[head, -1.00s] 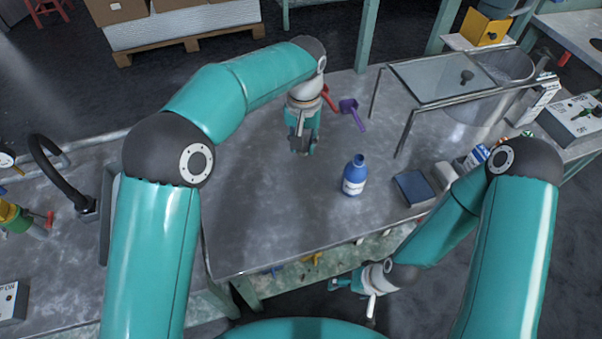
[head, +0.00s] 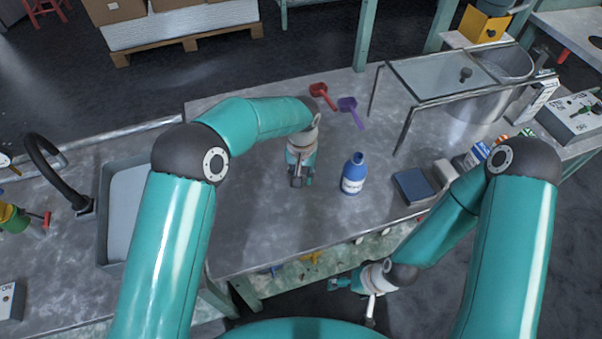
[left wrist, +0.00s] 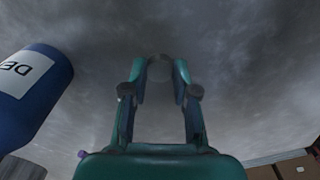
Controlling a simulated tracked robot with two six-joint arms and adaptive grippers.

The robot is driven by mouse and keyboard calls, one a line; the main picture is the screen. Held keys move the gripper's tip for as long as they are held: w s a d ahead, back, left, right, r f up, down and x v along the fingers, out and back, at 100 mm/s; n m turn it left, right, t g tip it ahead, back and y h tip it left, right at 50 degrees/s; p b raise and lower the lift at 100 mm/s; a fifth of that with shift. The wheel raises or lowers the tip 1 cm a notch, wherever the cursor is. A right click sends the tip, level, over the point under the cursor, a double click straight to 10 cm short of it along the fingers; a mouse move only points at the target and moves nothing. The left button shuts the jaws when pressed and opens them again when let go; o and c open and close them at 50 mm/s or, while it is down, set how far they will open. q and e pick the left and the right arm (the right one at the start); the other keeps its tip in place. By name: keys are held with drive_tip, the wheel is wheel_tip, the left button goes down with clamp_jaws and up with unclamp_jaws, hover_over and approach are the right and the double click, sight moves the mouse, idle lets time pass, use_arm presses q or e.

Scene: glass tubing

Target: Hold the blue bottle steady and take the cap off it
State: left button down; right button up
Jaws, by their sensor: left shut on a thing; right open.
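The blue bottle (head: 353,174), with a white label, stands upright on the metal table. No cap can be made out on its neck. In the left wrist view the bottle (left wrist: 30,95) is at the left edge, tilted in the picture. My left gripper (head: 298,183) is over the table to the left of the bottle, apart from it. Its fingertips are shut on a small round greyish thing (left wrist: 160,68), seemingly the cap, though its colour is dull. My right gripper (head: 336,284) is open and empty, low in front of the table's near edge.
A red scoop (head: 323,95) and a purple scoop (head: 351,110) lie behind the bottle. A dark blue box (head: 413,187) is right of it. A glass-topped metal stand (head: 440,75) is at the back right. The table (head: 245,235) is bare at the front left.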

use_arm(q)
drive_tip(key=c, duration=0.9)
unclamp_jaws()
drive_tip(key=shift+r, duration=0.1)
